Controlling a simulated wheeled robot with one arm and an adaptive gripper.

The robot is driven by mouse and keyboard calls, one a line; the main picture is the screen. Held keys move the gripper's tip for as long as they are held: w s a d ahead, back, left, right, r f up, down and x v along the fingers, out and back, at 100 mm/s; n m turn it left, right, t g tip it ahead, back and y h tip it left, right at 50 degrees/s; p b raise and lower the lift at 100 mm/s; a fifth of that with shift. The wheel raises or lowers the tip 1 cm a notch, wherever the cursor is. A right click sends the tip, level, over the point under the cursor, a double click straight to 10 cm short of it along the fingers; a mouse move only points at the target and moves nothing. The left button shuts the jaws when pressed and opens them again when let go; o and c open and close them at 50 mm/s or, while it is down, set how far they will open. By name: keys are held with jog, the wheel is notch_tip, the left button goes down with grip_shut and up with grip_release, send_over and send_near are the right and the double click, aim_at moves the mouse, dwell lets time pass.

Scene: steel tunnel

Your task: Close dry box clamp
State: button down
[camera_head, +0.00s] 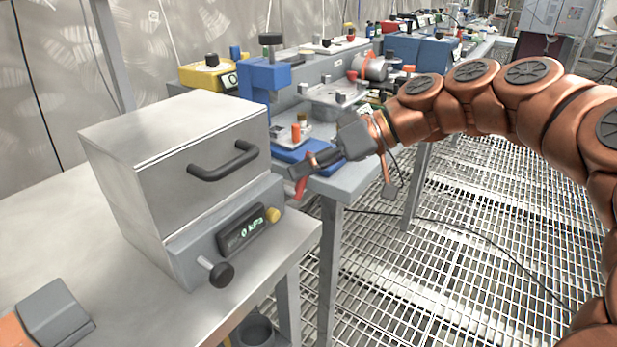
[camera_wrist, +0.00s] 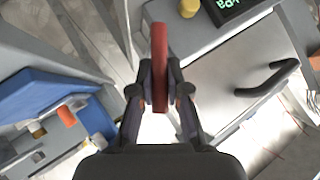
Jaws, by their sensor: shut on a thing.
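The dry box (camera_head: 170,185) is a grey metal box on the bench at left in the head view, with a black handle (camera_head: 224,161) on its front. It also shows at right in the wrist view (camera_wrist: 225,70). A red lever (camera_head: 300,188), which looks like the clamp handle, stands at the box's right side. My gripper (camera_head: 303,170) reaches in from the right, with its fingers shut on the red lever. In the wrist view the lever (camera_wrist: 160,45) runs upright between my fingertips (camera_wrist: 160,80). The clamp's mount and latch are hidden.
A panel below the handle has a display (camera_head: 242,230) reading 0 kPa, a yellow knob (camera_head: 272,215) and a black knob (camera_head: 221,275). A blue fixture (camera_head: 264,78) stands on the bench behind. Grated floor (camera_head: 460,240) is open at right.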

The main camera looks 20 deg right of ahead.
jog(key=shift+s+a+r+n+t+h+b, duration=0.2)
jog(key=shift+a+n+t+h+b, duration=0.15)
jog(key=shift+h, duration=0.25)
jog(key=shift+d, duration=0.1)
jog(key=c, duration=1.1)
grip_release()
jog(key=shift+c, duration=0.2)
jog(key=v, duration=1.2)
